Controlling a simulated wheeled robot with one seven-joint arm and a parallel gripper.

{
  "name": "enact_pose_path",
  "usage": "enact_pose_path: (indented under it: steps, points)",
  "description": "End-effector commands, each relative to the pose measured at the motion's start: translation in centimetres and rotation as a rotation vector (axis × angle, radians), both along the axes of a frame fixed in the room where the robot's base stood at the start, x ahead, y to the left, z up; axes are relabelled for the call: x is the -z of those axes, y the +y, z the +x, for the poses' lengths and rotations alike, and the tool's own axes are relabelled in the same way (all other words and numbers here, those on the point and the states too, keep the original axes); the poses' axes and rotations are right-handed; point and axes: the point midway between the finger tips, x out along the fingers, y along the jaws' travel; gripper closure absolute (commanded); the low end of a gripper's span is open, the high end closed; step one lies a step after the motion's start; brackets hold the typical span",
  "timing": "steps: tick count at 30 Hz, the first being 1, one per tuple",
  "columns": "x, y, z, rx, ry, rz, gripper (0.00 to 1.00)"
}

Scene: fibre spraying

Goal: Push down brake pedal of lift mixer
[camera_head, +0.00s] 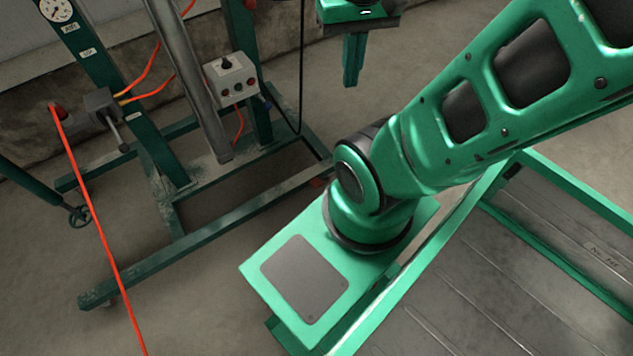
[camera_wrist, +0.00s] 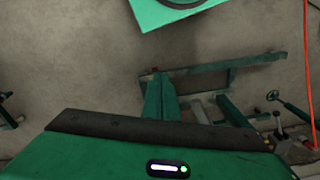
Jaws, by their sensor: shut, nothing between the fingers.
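The lift mixer is a dark green wheeled frame (camera_head: 170,225) on the left of the head view, with a grey control box (camera_head: 232,78) on it. Its base (camera_wrist: 210,69) also shows in the wrist view. A small red part (camera_head: 318,182) sits low at the base's right end, perhaps the brake pedal; it also shows in the wrist view (camera_wrist: 155,70). My gripper (camera_head: 351,84) is at the top centre of the head view, pointing down, shut and empty. It is above and apart from the red part. Its fingers (camera_wrist: 159,80) also show in the wrist view.
An orange-red hose (camera_head: 92,215) runs down the left side of the head view and shows at the wrist view's right edge (camera_wrist: 306,70). A dark green lever with a small handwheel (camera_head: 79,215) stands at far left. Bare floor (camera_head: 440,60) lies around my gripper.

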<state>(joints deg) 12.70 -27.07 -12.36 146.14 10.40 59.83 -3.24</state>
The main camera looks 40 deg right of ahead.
Motion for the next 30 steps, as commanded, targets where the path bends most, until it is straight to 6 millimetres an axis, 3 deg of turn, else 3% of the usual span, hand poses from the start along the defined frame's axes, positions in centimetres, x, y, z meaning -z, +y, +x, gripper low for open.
enact_pose_path:
  steps: [14,23,30]
  points:
    - [3.2,-4.2,9.2,-0.300,0.050,-0.019,1.00]
    - [7.3,-6.9,14.9,-0.504,0.077,-0.021,1.00]
    - [11.7,-8.8,18.9,-0.669,0.099,-0.014,1.00]
